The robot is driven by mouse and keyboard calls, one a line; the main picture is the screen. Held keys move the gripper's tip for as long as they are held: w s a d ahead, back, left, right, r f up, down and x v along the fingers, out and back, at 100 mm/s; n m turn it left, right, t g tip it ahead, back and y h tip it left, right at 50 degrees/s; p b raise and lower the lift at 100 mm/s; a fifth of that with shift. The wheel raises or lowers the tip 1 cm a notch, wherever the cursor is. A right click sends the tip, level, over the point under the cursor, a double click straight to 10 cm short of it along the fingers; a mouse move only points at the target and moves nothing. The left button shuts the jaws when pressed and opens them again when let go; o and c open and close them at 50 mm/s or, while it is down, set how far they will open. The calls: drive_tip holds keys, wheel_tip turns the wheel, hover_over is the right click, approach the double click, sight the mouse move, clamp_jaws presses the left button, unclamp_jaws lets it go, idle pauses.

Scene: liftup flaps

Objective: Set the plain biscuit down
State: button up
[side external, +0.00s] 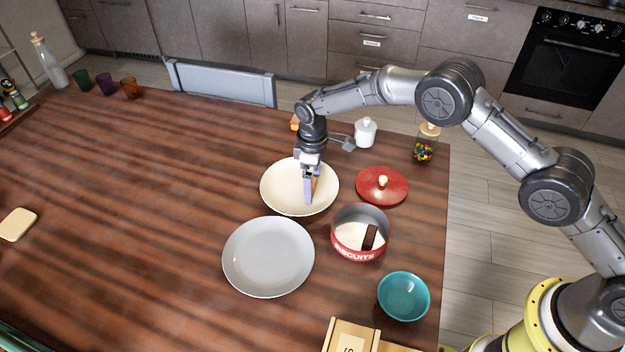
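My gripper (309,198) points down over the cream plate (275,190), its fingers right of the plate's middle. A narrow tan-orange piece, which looks like the plain biscuit (315,185), shows upright between the fingers. Most of it is hidden by the near finger. I cannot tell whether its lower end touches the plate. The red biscuit tin (346,252) stands open to the right and nearer the camera, with a dark brown biscuit (369,237) leaning inside. Its red lid (382,186) lies on the table behind it.
A grey plate (268,257) and a teal bowl (403,296) stand nearer the camera. A wooden box (350,338) sits at the bottom edge. A white jar (365,132) and a jar of coloured sweets (425,145) stand behind. The table's left middle is clear.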

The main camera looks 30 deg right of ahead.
wheel_tip(320, 180, up, 12)
drive_tip(key=shift+r, duration=0.2)
idle(0.4)
drive_tip(key=s+d+r+m+t, duration=0.1)
drive_tip(key=s+d+r+m, duration=0.1)
drive_tip(key=s+d+r, duration=0.7)
drive_tip(key=s+d+r+m+t, duration=0.25)
drive_tip(key=s+d+r, duration=0.3)
drive_tip(key=r, duration=0.55)
drive_tip(key=s+d+f+m+t, duration=0.1)
drive_tip(key=s+d+m, duration=0.1)
drive_tip(key=s, duration=1)
drive_tip(key=s+d+f+m+t, duration=0.1)
drive_tip(key=s+d+m, duration=0.2)
drive_tip(key=s, duration=0.9)
drive_tip(key=shift+s+d+f, duration=0.2)
drive_tip(key=shift+s+d, duration=0.2)
drive_tip(key=shift+d, duration=0.35)
